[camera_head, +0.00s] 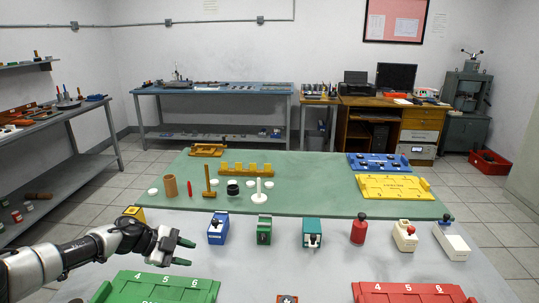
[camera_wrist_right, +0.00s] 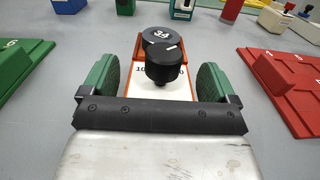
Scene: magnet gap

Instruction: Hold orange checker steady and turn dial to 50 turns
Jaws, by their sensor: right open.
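The orange checker (camera_wrist_right: 138,50) stands in the right wrist view, an orange body with a white face (camera_wrist_right: 175,87) carrying partly hidden numbers. A black dial (camera_wrist_right: 163,68) with a white pointer line rises from it. The line points up and to the right. Behind the dial is a black round top with a white marking like "34". My right gripper (camera_wrist_right: 158,66) is open, its green fingers on either side of the checker with gaps visible. In the head view only the checker's top (camera_head: 287,299) shows at the bottom edge. My left gripper (camera_head: 184,252) is open and empty above the grey table.
A green numbered tray (camera_head: 150,288) is at the lower left and a red one (camera_head: 412,292) at the lower right. Several small coloured devices, including a blue one (camera_head: 218,229) and a red one (camera_head: 358,231), stand in a row behind.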

